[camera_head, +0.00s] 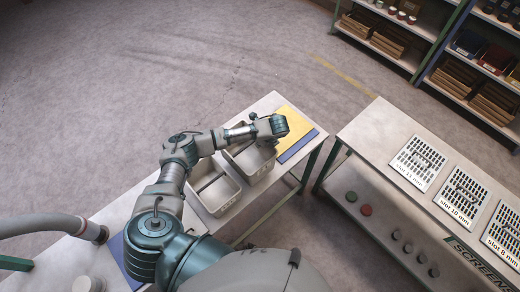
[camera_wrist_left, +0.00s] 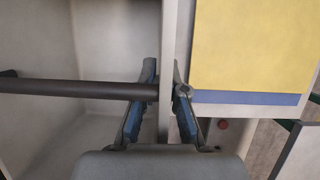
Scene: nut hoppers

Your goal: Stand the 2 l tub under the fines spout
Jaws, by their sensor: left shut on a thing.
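Two pale grey open tubs stand side by side on the narrow table: a nearer tub (camera_head: 216,204) and a farther tub (camera_head: 253,170). No size marking is legible on them. My left gripper (camera_wrist_left: 164,78) is shut on the wall of the farther tub, one blue-padded finger inside and one outside. In the head view, my left wrist covers the fingers and part of that tub's far rim. A dark bar (camera_wrist_left: 80,89) crosses the tub in the wrist view. I cannot make out the fines spout. My right gripper is not in view.
A yellow panel (camera_head: 294,123) with a blue edge lies just beyond the gripped tub. A grey hose (camera_head: 45,227) enters at left. A separate bench (camera_head: 378,126) with slotted screens and buttons stands right, across a gap. Stocked shelves (camera_head: 400,48) are at the back.

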